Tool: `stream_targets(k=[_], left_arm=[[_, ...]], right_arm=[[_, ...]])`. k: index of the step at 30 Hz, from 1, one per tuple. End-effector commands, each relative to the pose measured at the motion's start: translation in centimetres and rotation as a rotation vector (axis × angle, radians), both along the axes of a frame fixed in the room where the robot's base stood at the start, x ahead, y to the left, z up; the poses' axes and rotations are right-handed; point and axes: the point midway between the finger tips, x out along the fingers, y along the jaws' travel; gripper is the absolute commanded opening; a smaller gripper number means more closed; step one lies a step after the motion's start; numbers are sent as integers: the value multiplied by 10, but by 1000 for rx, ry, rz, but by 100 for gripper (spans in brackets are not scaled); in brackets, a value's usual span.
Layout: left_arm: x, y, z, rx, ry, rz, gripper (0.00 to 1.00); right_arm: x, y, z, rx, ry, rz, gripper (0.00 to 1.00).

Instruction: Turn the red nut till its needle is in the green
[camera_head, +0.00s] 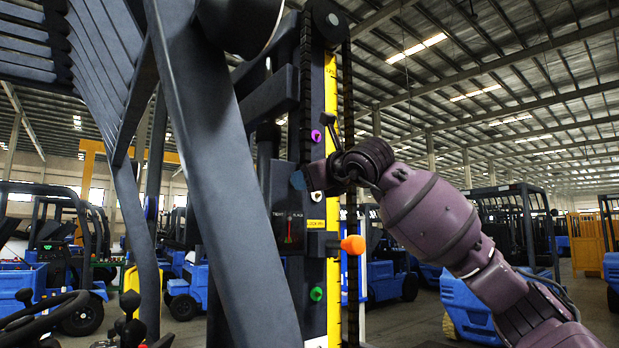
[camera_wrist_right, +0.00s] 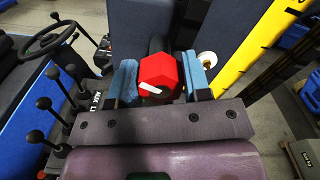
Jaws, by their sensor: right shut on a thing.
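The red nut (camera_wrist_right: 160,72), with a white mark on its face, sits between the two blue fingers of my right gripper (camera_wrist_right: 160,80) in the right wrist view. The gripper is shut on it. In the head view my right gripper (camera_head: 308,178) is at the mast, and the nut is hidden behind it. Below it a dark gauge (camera_head: 289,230) has a "TIGHT" label at its left end. A small red upright line shows in it, but I cannot tell where the needle stands against the green. My left gripper is not in view.
A magenta knob (camera_head: 316,135) is above my gripper; an orange knob (camera_head: 353,245) and a green knob (camera_head: 316,294) are below. A yellow scale strip (camera_head: 333,300) and chain run up the mast. A thick grey beam (camera_head: 225,180) stands left. Blue forklifts are parked behind.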

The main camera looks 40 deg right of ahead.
Motion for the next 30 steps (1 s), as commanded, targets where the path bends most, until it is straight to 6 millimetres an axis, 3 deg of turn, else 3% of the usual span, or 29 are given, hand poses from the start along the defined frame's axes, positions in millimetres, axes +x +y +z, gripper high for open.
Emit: stream_targets(k=[15, 16, 21, 30], left_arm=[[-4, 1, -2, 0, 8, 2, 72], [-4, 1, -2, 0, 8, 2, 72], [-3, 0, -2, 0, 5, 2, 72], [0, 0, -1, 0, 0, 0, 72]], right_arm=[[0, 0, 0, -20, 2, 0, 20], [0, 0, 0, -20, 2, 0, 46], [0, 0, 0, -19, 2, 0, 70], [-2, 0, 0, -19, 2, 0, 70]])
